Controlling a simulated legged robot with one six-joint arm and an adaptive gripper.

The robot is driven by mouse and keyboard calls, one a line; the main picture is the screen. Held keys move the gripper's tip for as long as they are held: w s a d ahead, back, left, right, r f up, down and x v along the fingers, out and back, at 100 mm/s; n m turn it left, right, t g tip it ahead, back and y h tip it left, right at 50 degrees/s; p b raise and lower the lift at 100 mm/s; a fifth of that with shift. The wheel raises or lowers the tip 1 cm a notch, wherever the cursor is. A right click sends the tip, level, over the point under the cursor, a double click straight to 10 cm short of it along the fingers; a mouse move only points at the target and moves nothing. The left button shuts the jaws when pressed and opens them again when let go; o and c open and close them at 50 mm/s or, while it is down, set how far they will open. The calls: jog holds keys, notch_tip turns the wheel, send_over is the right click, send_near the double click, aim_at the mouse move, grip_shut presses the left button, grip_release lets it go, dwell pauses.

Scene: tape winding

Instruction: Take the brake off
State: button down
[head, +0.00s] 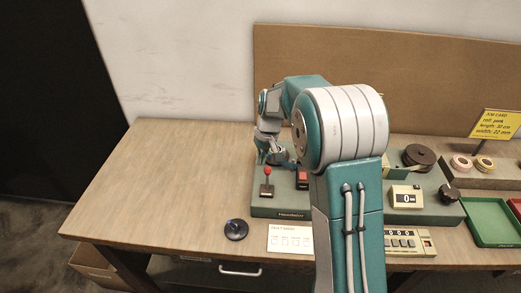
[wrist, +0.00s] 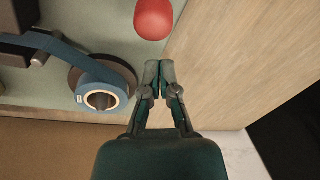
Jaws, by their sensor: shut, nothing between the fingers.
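A lever with a red ball knob (head: 267,169) stands at the left end of the green tape machine (head: 262,207). The red knob also shows at the top of the wrist view (wrist: 154,18). I cannot tell from the pictures whether this lever is the brake. My gripper (wrist: 160,66) is shut and empty, its fingertips just short of the knob in that view, with a small gap showing. In the head view my gripper (head: 272,158) hangs just behind the knob, partly hidden by my arm. A red switch (head: 303,175) sits to the right of the lever.
A blue tape roll (wrist: 117,95) sits on a spindle beside my gripper, its strip running left. My arm hides the machine's middle. A counter (head: 406,198), dark reel (head: 420,157) and green tray (head: 487,222) stand right. A dark round object (head: 236,229) lies in front. The table's left is clear.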

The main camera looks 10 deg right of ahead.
jog(key=shift+s+d+r, duration=0.15)
jog(key=shift+s+r, duration=0.05)
jog(key=shift+s, duration=0.45)
jog(key=shift+s+d+r, duration=0.1)
jog(key=shift+s+r, duration=0.1)
jog(key=shift+s, duration=0.4)
jog(key=shift+s+a+r+t+h, duration=0.2)
jog(key=shift+s+r+t+h, duration=0.15)
jog(key=shift+s+t, duration=0.35)
jog(key=shift+s+a+r+t, duration=0.2)
jog(key=shift+s+r+t, duration=0.1)
jog(key=shift+t, duration=0.6)
jog(key=s+t, duration=0.1)
jog(key=s+t+h, duration=0.1)
jog(key=shift+a+r+n+t, duration=0.15)
jog(key=shift+a+n+t, duration=0.15)
jog(key=shift+a, duration=0.05)
jog(key=shift+s+a, duration=0.15)
jog(key=shift+s, duration=0.55)
jog(key=shift+r, duration=0.15)
jog(key=shift+r, duration=0.65)
jog(key=shift+w, duration=0.15)
